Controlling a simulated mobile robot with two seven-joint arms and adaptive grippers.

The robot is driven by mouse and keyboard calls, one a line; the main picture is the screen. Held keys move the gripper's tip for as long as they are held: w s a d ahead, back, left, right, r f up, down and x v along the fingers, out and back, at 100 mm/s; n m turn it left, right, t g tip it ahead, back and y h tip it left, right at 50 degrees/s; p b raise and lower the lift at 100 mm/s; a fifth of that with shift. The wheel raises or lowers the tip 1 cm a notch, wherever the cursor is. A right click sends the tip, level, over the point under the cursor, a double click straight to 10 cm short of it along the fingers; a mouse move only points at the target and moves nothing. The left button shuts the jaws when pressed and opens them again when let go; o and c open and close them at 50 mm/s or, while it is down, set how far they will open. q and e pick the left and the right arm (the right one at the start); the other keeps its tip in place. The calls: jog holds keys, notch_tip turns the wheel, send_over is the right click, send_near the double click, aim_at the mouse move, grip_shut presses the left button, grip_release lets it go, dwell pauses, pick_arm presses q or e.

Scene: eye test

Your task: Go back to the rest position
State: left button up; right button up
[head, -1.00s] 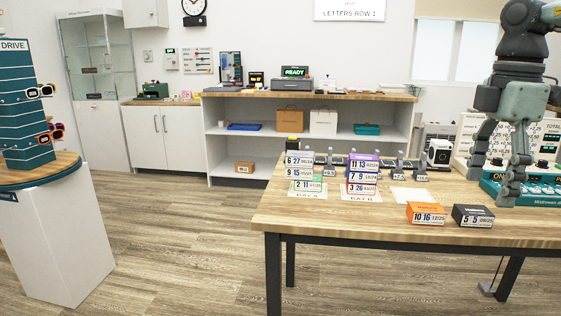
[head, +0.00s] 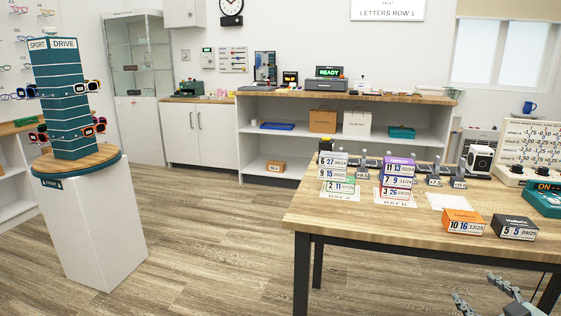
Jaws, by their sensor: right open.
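My right gripper (head: 475,289) shows at the bottom right of the head view, cut off by the lower edge. Its grey fingers are spread apart with nothing between them. It appears in front of the wooden table (head: 400,226), over the floor area by the table's front side, apart from the boxes. My left gripper is not in the view.
An orange box (head: 463,222) and a dark box (head: 514,228) stand near the table's front edge. Stacked boxes (head: 398,170) stand further left. A round-topped display stand (head: 92,225) is at the left. The floor (head: 215,235) between is clear.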

jog(key=s+a+f+m+g+h, duration=0.1)
jog(key=s+f+m+g, duration=0.15)
jog(key=f, duration=0.35)
jog(key=s+a+f+m+g+h, duration=0.1)
jog(key=s+f+h, duration=0.1)
jog(key=s+f, duration=0.3)
jog(key=s+a+f+g+y, duration=0.2)
jog(key=s+a+f+g, duration=0.6)
jog(key=s+a+f, duration=0.9)
jog(key=shift+a+f, duration=0.15)
jog(key=shift+f, duration=0.45)
